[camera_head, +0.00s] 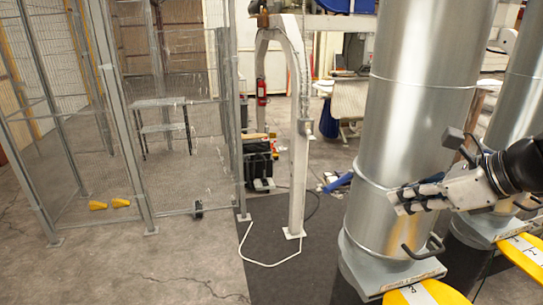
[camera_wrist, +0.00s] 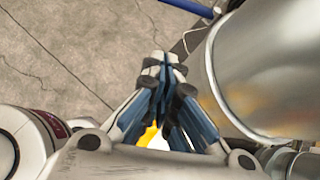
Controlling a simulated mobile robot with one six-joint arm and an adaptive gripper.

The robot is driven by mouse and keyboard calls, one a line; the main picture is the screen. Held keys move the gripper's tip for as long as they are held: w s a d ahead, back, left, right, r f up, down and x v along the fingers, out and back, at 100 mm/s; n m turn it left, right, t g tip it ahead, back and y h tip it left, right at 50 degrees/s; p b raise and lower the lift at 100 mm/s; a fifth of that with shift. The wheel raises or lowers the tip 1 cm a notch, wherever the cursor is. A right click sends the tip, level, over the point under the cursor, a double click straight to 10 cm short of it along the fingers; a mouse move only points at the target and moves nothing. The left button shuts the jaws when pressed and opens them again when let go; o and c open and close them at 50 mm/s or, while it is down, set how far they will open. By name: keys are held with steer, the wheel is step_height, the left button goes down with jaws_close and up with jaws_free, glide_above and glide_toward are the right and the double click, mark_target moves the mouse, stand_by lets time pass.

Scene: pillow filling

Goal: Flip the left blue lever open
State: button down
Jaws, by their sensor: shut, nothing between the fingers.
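My gripper (camera_head: 402,201) is at the right in the head view, in front of the lower part of the left silver pipe (camera_head: 415,90). In the wrist view my gripper's fingers (camera_wrist: 162,62) are closed together, with nothing between their tips. The same pipe fills the right of the wrist view (camera_wrist: 275,65), beside the fingers. I cannot make out a blue lever for certain in either view. A blue bar (camera_wrist: 192,7) crosses the top of the wrist view, beyond the fingertips; I cannot tell what it is.
A dark handle (camera_head: 424,248) is at the left pipe's base, above a yellow disc (camera_head: 425,293). A second pipe (camera_head: 515,110) stands at the right, with another yellow disc (camera_head: 525,252). A grey post (camera_head: 297,165) and mesh cage (camera_head: 150,120) stand left. Open floor lies between.

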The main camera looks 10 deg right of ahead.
mark_target(339, 183)
steer(key=w+a+f, duration=0.5)
steer(key=w, duration=0.5)
steer(key=shift+a+m, duration=0.3)
steer(key=shift+m, duration=0.1)
steer(key=shift+w, duration=0.1)
